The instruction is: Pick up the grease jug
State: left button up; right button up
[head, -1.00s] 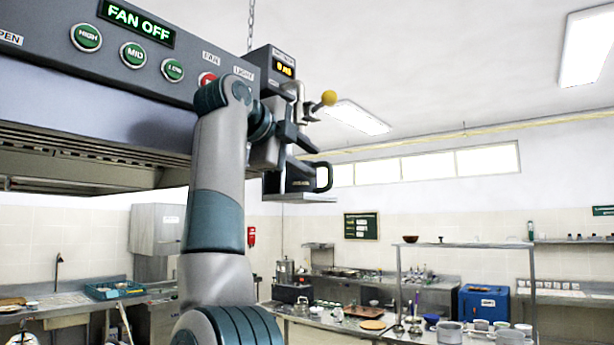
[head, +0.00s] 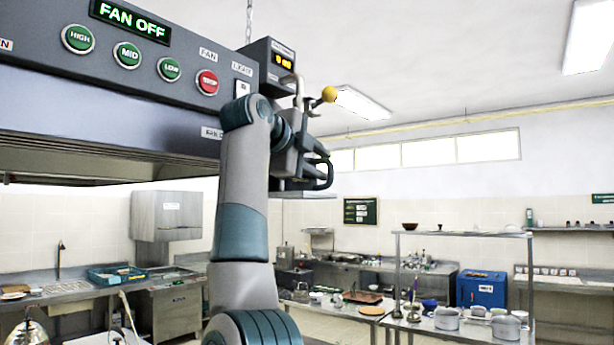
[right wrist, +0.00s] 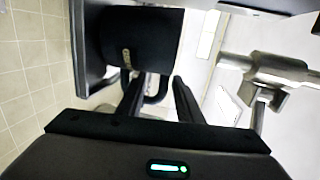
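The grease jug (head: 309,183) is a dark container with a loop handle, on a small ledge at the right end of the hood, largely hidden behind my right gripper (head: 312,155). In the right wrist view the dark jug body (right wrist: 143,38) is straight ahead, with its handle loop below it. My right gripper (right wrist: 158,98) is open, its two fingers apart and pointing at the jug. The handle shows between the fingertips; I cannot tell whether they touch it. My left gripper is not in view.
The hood (head: 120,110) with its fan buttons is close on the left. A drain valve with a yellow knob (head: 329,94) sits just above the jug, beside a small display box (head: 270,68). A steel table with pots (head: 446,318) stands lower right. Air right of the jug is clear.

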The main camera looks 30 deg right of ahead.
jog(key=shift+w+d+r+p, duration=0.1)
jog(key=shift+w+d+p, duration=0.25)
jog(key=shift+d+p, duration=0.25)
jog(key=shift+w+d+r+p, duration=0.1)
jog(key=shift+w+d+p, duration=0.25)
jog(key=shift+d+p, duration=0.25)
jog(key=shift+w+d+f, duration=0.3)
jog(key=shift+d+f, duration=0.05)
jog(key=shift+d, duration=0.25)
jog(key=shift+a, duration=0.15)
grip_shut()
